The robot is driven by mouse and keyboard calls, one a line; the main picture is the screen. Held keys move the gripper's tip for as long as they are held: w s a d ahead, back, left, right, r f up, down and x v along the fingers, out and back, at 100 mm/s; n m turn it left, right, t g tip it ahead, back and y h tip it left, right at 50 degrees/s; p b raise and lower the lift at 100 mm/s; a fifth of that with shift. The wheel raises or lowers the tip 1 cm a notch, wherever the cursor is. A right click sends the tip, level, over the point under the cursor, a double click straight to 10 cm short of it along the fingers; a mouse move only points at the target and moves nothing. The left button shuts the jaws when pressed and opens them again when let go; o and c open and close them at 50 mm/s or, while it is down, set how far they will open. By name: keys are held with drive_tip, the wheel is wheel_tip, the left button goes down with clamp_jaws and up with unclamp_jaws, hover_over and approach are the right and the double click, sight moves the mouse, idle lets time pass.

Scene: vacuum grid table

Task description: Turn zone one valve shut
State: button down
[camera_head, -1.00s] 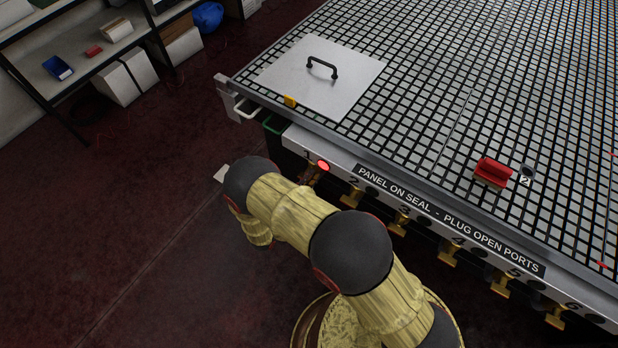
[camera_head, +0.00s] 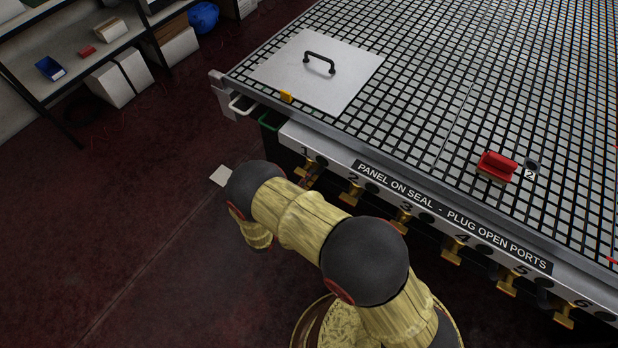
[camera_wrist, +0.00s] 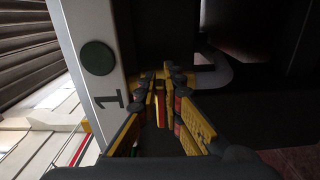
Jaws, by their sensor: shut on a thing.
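The zone one valve shows in the head view as a small brass piece (camera_head: 308,171) under the panel's "1", partly hidden by my arm. In the wrist view my gripper (camera_wrist: 163,84) is shut on the brass valve handle (camera_wrist: 203,78), beside the "1" label. The fingers cover much of the handle, so its exact angle is unclear. The round zone one indicator (camera_wrist: 97,57) is dark green and unlit in the wrist view; in the head view it looks dark too.
Several other brass valves (camera_head: 402,221) line the table's front edge. The grid table (camera_head: 420,110) holds a grey panel (camera_head: 300,88) with a black handle, a yellow block (camera_head: 286,96) and a red block (camera_head: 497,165).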

drive_tip(key=shift+f, duration=0.1)
drive_tip(key=c, duration=2)
unclamp_jaws()
drive_tip(key=shift+o, duration=0.4)
drive_tip(key=v, duration=1.2)
